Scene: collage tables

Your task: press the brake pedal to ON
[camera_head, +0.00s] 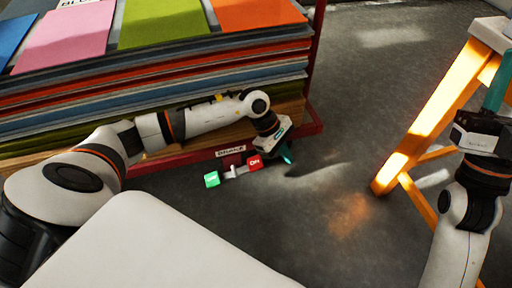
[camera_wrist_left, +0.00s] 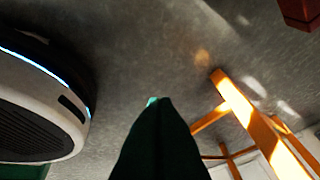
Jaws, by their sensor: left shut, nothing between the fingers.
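The brake pedal sits low at the foot of the cart, under a white label reading BRAKE (camera_head: 230,151). It has a green pad (camera_head: 211,179) on the left and a red pad (camera_head: 254,162) with small white lettering on the right, joined by a grey bar. My left gripper (camera_head: 287,156) is shut and empty, just right of the red pad, its fingers pointing down; I cannot tell whether it touches the pad. Its green fingers fill the lower middle of the left wrist view (camera_wrist_left: 155,115), where the pedal does not show. My right gripper (camera_head: 497,85) is at the right edge, partly cut off.
The cart's red frame (camera_head: 312,128) carries a thick stack of coloured sheets (camera_head: 180,65) at the upper left. An orange wooden trestle (camera_head: 425,115) stands at the right and also shows in the left wrist view (camera_wrist_left: 250,110). The grey floor (camera_head: 340,90) between them is clear.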

